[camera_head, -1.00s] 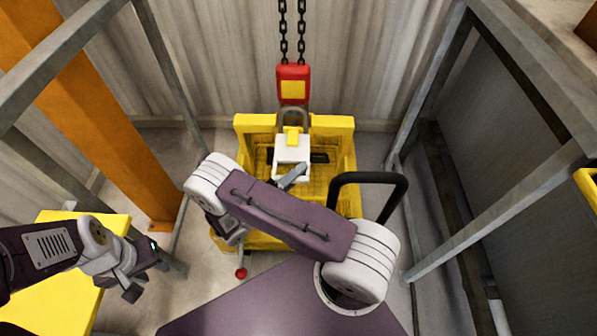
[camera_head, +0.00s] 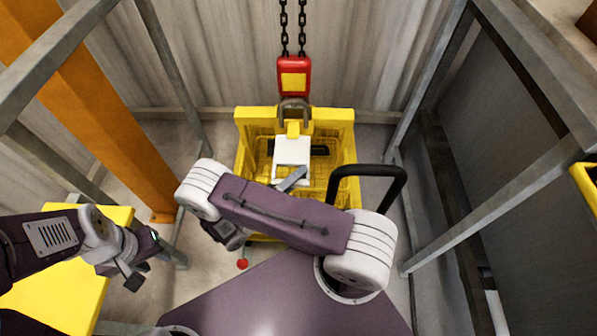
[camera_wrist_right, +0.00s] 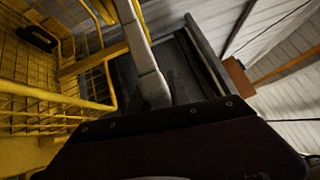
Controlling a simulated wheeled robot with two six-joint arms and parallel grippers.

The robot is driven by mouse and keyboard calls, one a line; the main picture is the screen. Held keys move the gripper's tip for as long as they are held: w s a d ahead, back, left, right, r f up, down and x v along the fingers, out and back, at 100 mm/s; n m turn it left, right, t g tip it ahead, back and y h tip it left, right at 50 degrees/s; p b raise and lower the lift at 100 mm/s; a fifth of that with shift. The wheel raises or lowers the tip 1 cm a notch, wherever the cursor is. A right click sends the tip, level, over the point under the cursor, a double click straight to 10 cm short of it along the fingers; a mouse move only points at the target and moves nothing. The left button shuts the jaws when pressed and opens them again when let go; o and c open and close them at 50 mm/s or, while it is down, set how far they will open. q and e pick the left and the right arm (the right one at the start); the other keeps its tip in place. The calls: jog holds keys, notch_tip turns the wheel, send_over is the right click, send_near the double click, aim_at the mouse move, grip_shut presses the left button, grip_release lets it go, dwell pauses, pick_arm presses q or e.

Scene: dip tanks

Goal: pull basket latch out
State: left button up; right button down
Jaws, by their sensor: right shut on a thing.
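The latch (camera_head: 292,157) shows in the head view as a white plate with a yellow block on top, in front of the yellow basket (camera_head: 344,120). In the right wrist view it runs as a yellow and pale bar (camera_wrist_right: 146,62) up from the hand. My right gripper (camera_head: 291,180) is shut on its near end. Most of that hand is hidden under my forearm, and a grey tip shows. In the right wrist view the basket's mesh (camera_wrist_right: 35,85) is at the left. My left gripper (camera_head: 140,272) is empty, with fingers apart, over the left side.
A red hook block (camera_head: 294,70) hangs on chains above the basket, its shackle behind the latch. A red knob (camera_head: 242,264) shows below my right wrist. A yellow surface (camera_head: 55,290) is at the left. Grey frame posts (camera_head: 490,220) and an orange post (camera_head: 110,130) flank the space.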

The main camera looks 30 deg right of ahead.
jog(key=c, duration=1.3)
grip_release()
jog(key=shift+r, duration=0.25)
jog(key=shift+s, duration=0.1)
jog(key=v, duration=0.9)
jog(key=shift+a, duration=0.1)
